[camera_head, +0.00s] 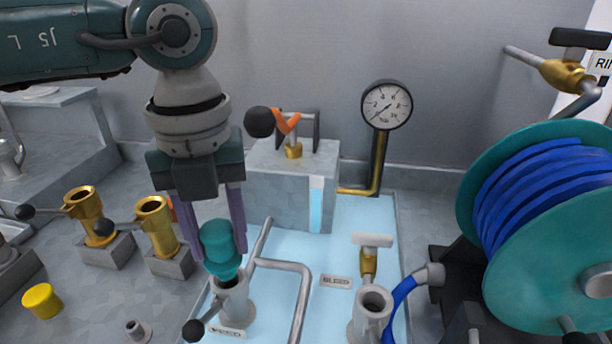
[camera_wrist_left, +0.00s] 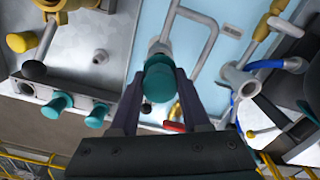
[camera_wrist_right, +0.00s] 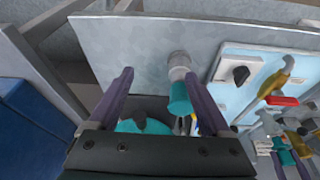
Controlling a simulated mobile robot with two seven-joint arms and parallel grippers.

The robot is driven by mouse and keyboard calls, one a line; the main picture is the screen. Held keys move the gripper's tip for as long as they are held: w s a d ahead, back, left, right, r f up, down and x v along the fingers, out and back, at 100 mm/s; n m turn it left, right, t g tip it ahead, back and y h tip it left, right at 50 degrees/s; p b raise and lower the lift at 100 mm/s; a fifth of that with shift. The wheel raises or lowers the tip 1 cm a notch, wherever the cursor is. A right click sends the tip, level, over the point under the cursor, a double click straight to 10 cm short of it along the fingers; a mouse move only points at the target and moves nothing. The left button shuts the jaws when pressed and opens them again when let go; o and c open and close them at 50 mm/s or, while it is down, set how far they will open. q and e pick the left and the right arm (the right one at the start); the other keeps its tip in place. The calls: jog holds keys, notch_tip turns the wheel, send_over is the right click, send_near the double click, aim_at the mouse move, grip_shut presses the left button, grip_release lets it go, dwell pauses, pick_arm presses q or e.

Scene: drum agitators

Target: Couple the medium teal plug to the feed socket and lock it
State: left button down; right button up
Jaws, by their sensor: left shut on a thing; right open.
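The medium teal plug (camera_head: 221,246) is between the fingers of my left gripper (camera_head: 214,238), which is shut on it. The plug is roughly upright, its narrow lower end at the mouth of the grey feed socket (camera_head: 236,302). I cannot tell how far it has entered. The socket's black-knobbed lever (camera_head: 193,330) points to the lower left. The left wrist view shows the plug (camera_wrist_left: 160,82) between the fingers, hiding most of the socket. My right gripper (camera_wrist_right: 160,100) is open; in its view a teal cylinder (camera_wrist_right: 180,98) shows near its right finger.
The bleed socket (camera_head: 373,305) stands to the right, with a bent grey pipe (camera_head: 300,270) between. Two brass sockets (camera_head: 156,225) (camera_head: 88,212) and a yellow cap (camera_head: 42,300) are at left. A blue hose reel (camera_head: 540,220) fills the right; a gauge (camera_head: 387,105) stands behind.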

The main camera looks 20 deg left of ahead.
pick_arm(q)
jog(key=shift+f, duration=0.15)
dwell(0.4)
jog(key=shift+f+b, duration=1)
jog(key=shift+f, duration=0.1)
jog(key=shift+f+b, duration=0.3)
jog(key=shift+f, duration=0.1)
jog(key=shift+c, duration=1.5)
grip_release()
jog(key=shift+r, duration=0.1)
notch_tip(320, 180, up, 8)
jog(key=p, duration=0.7)
